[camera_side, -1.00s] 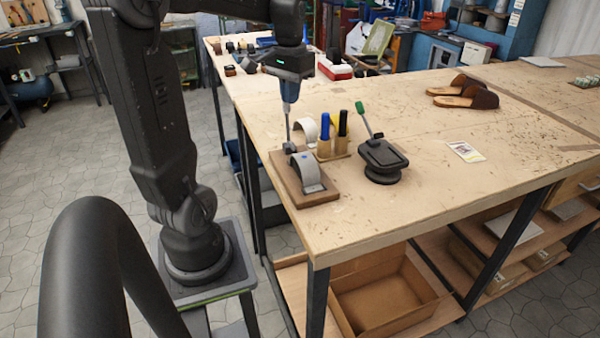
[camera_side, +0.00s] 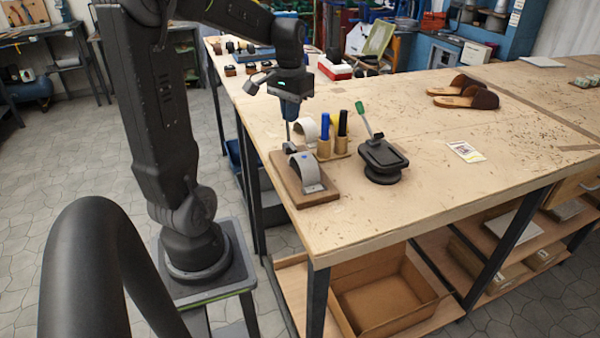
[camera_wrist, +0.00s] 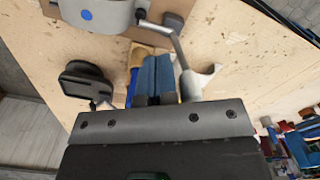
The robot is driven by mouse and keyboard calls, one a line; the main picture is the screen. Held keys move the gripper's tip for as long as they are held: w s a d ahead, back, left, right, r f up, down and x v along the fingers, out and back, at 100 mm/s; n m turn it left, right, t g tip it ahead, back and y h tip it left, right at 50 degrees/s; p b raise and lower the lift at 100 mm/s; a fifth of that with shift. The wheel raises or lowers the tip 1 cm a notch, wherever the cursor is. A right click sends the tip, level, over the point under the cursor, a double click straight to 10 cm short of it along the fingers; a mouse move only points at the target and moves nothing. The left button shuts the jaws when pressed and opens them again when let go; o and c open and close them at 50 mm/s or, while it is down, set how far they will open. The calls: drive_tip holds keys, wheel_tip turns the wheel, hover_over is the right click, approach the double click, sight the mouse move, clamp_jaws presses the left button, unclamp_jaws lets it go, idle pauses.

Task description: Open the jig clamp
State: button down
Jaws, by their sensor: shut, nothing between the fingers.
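The jig (camera_side: 322,196) is a wooden base with a grey curved band (camera_side: 305,168) on it, at the table's near left corner. It also shows at the top of the wrist view (camera_wrist: 98,14). Its clamp lever (camera_side: 288,134) is a thin grey rod rising from the back left of the base; it also shows in the wrist view (camera_wrist: 180,52), bent, with a thicker end. My gripper (camera_side: 289,112) points down just above or beside the lever's upper end. Its blue fingers (camera_wrist: 152,78) are together and empty, left of the lever in the wrist view. Contact cannot be told.
A wooden holder with a blue-topped (camera_side: 325,135) and a black-topped tool (camera_side: 342,135) stands right of the jig. A white curved piece (camera_side: 306,129) is behind it. A black stand (camera_side: 382,158) with a green-tipped handle is farther right. Sandals (camera_side: 465,92) lie at the back right.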

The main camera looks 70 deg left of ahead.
drive_tip(key=shift+f, duration=0.1)
idle(0.3)
drive_tip(key=shift+a+f, duration=0.15)
drive_tip(key=shift+a, duration=0.5)
drive_tip(key=shift+a+f, duration=0.15)
drive_tip(key=shift+a, duration=0.45)
drive_tip(key=shift+a+f, duration=0.2)
drive_tip(key=shift+a, duration=0.4)
drive_tip(key=shift+a+f, duration=0.15)
drive_tip(key=shift+a, duration=0.4)
drive_tip(key=shift+d+r, duration=0.2)
drive_tip(key=shift+r, duration=1.05)
drive_tip(key=shift+d+r, duration=0.2)
drive_tip(key=shift+r, duration=1.1)
drive_tip(key=shift+d+r, duration=0.2)
drive_tip(key=shift+r, duration=1.05)
